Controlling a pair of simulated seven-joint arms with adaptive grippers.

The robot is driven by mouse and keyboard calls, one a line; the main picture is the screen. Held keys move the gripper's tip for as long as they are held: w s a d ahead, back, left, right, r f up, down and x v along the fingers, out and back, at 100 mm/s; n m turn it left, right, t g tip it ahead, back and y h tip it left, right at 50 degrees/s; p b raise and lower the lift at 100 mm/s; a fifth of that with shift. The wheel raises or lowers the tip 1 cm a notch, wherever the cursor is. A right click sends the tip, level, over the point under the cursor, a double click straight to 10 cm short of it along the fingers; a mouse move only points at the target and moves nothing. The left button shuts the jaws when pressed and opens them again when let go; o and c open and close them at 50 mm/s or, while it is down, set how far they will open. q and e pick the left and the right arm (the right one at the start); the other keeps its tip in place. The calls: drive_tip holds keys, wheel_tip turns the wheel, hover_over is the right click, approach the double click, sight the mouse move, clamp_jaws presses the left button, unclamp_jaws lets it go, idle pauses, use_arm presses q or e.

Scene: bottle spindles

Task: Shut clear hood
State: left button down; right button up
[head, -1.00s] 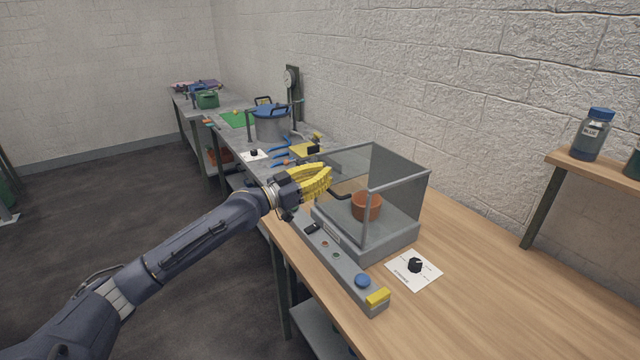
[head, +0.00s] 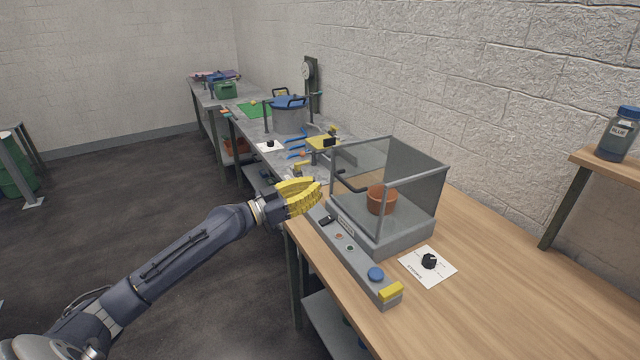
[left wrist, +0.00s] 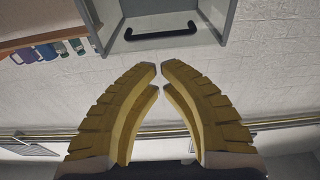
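The clear hood (head: 412,190) is a box of see-through panels in a grey frame on a grey base (head: 390,245). A brown pot (head: 381,199) stands inside. A black handle (head: 348,185) is on the hood's left-facing side; in the left wrist view the handle (left wrist: 161,32) shows above the fingers. I cannot tell whether every panel meets the base. My left gripper (head: 318,193) has yellow ribbed fingers and is left of the handle, apart from it. In the left wrist view its fingertips (left wrist: 160,68) almost meet, with nothing between them. My right gripper is not in view.
A grey control strip (head: 350,248) with a blue button (head: 376,274) and a yellow block (head: 391,291) lies before the base. A white card with a black knob (head: 429,262) lies right. A blue-lidded pot (head: 288,115) stands farther back. The wooden tabletop at right is clear.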

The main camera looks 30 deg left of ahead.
sight(357, 167)
use_arm(q)
drive_tip(key=c, duration=2.2)
unclamp_jaws()
drive_tip(key=shift+s+a+f, duration=0.1)
drive_tip(key=shift+s, duration=0.05)
drive_tip(key=w+d+r, duration=0.1)
drive_tip(key=w+r, duration=0.1)
drive_tip(key=w+d+r, duration=0.2)
drive_tip(key=w, duration=0.1)
drive_tip(key=w+d+r, duration=0.2)
drive_tip(key=w, duration=0.1)
drive_tip(key=shift+w+d+r, duration=0.1)
drive_tip(key=shift+d+r, duration=0.05)
drive_tip(key=shift+d, duration=0.1)
drive_tip(key=shift+f, duration=0.9)
drive_tip(key=shift+s+a+f, duration=0.1)
drive_tip(key=shift+s+f, duration=0.1)
drive_tip(key=shift+f, duration=0.9)
